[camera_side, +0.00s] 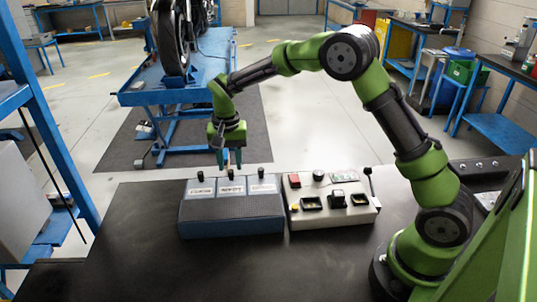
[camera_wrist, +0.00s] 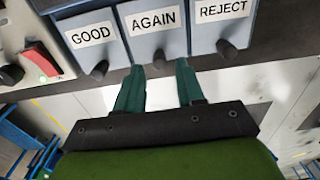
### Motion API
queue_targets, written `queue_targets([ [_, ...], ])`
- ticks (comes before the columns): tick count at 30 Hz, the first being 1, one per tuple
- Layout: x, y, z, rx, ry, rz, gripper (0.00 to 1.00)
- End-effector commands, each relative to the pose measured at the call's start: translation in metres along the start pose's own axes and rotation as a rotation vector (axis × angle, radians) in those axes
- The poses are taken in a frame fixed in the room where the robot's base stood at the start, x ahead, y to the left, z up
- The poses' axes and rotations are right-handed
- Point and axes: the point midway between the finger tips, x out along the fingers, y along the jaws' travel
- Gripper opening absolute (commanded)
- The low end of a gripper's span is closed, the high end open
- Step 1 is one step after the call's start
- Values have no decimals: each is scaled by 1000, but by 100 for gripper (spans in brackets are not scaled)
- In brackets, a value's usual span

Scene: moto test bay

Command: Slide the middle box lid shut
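The blue-grey box (camera_side: 231,218) stands on the dark table with three pale lids side by side. The middle lid (camera_side: 231,187) is labelled AGAIN; it also shows in the wrist view (camera_wrist: 157,36). Its black knob (camera_wrist: 158,57) stands at the lid's edge nearest my gripper. My gripper (camera_side: 231,166) is over the far side of the box. In the wrist view my gripper (camera_wrist: 160,66) is open, its two green fingers apart with the knob between or just beyond their tips. I cannot tell whether they touch it.
The GOOD lid (camera_wrist: 92,40) and REJECT lid (camera_wrist: 220,18), each with a black knob, flank the middle one closely. A pale control panel (camera_side: 330,216) with buttons and a lever stands beside the box. The table's front (camera_side: 110,250) is clear.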

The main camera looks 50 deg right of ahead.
Motion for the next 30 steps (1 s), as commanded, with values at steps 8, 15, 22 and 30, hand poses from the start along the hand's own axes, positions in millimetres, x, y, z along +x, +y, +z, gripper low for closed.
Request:
queue_targets([
  [8, -29, 0, 0, 1, 1, -1, 38],
  [15, -48, 0, 0, 0, 0, -1, 38],
  [22, -51, 0, 0, 1, -1, 0, 38],
  [30, -38, 4, 6, -84, -7, -3, 38],
])
